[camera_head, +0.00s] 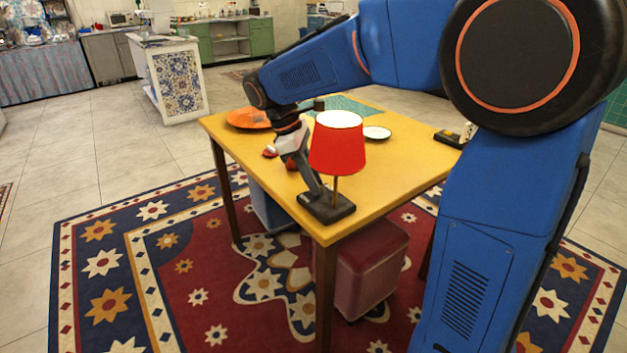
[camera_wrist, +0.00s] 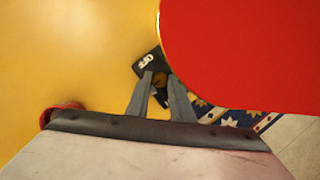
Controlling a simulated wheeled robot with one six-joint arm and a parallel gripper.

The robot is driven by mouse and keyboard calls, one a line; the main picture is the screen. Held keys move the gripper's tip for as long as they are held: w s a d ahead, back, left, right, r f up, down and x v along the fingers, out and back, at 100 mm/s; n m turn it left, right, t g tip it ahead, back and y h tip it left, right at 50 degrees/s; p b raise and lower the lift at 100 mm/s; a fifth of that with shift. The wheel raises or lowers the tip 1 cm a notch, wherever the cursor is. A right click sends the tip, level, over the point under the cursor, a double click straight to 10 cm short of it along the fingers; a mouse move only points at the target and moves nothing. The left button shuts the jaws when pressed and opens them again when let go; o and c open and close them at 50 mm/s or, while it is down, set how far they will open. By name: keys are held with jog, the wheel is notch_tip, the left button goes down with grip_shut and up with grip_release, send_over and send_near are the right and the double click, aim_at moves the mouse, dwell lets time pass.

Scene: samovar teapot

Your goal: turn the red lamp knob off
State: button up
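The red lamp (camera_head: 337,145) stands upright at the table's near corner. Its dark base (camera_head: 327,208) has white lettering, seen in the wrist view (camera_wrist: 146,61). The red shade (camera_wrist: 245,50) fills the wrist view's upper right. My gripper (camera_head: 317,190) points down at the base, just left of the lamp pole. In the wrist view, its two grey fingertips (camera_wrist: 160,76) are apart and over the base. A small brownish part shows between them; I cannot tell whether it is the knob or whether the fingers touch it.
The yellow table (camera_head: 232,130) also holds an orange plate (camera_head: 248,117), a small white plate (camera_head: 377,133) and a green mat (camera_head: 345,106). A small red object (camera_wrist: 60,113) lies beside my gripper. A red stool (camera_head: 370,268) stands below the table. The table's near edge is close to the lamp.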

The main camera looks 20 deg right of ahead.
grip_shut()
jog(key=m+g+y, duration=0.1)
jog(key=m, duration=0.2)
jog(key=shift+w+d+m, duration=0.1)
jog(key=shift+w+m, duration=0.05)
jog(key=shift+m, duration=0.25)
jog(key=m, duration=0.2)
jog(key=m+g+y, duration=0.1)
jog(key=m, duration=0.1)
jog(key=shift+w+d+m, duration=0.1)
jog(key=shift+d+m, duration=0.1)
jog(key=shift+m, duration=0.1)
jog(key=m+y, duration=0.2)
jog(key=m, duration=0.2)
jog(key=shift+d, duration=0.15)
jog(key=shift+d+m+y, duration=0.15)
jog(key=shift+m+y, duration=0.55)
jog(key=shift+m, duration=1.3)
